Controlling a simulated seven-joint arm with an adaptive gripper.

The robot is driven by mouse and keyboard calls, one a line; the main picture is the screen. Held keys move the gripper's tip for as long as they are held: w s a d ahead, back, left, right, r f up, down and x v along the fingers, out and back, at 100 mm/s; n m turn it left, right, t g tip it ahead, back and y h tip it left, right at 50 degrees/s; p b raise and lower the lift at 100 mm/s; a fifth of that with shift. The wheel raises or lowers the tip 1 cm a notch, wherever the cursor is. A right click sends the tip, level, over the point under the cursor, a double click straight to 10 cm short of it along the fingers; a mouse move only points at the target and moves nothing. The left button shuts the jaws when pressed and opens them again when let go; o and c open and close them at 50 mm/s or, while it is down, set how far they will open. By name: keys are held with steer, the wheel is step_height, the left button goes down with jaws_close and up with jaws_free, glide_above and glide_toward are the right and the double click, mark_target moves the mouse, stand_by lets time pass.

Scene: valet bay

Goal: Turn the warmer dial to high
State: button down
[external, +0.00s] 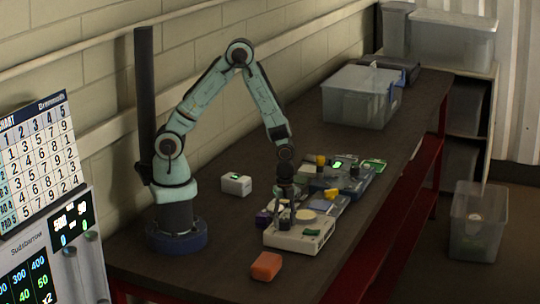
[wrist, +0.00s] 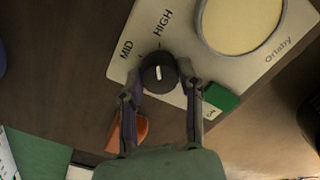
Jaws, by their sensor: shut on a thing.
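The warmer is a pale box (external: 290,239) near the front of the bench, with a round cream plate on top. In the wrist view its panel (wrist: 205,45) carries the printed words MID and HIGH. Its black round dial (wrist: 158,73) has a white mark pointing up the picture, roughly toward HIGH. My gripper (wrist: 162,86) is shut on the dial, one finger on each side. In the external view my gripper (external: 285,207) reaches down onto the warmer and hides the dial.
A green switch (wrist: 221,96) is close beside the right finger. An orange block (external: 267,266) lies in front of the warmer. Several small devices crowd behind it, including a blue unit (external: 352,182). A small white box (external: 236,184) and clear bin (external: 357,97) stand farther back.

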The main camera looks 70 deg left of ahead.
mark_target(284, 220)
steer(key=shift+m, duration=0.5)
steer(key=c, duration=0.7)
jaws_free()
step_height(284, 220, up, 12)
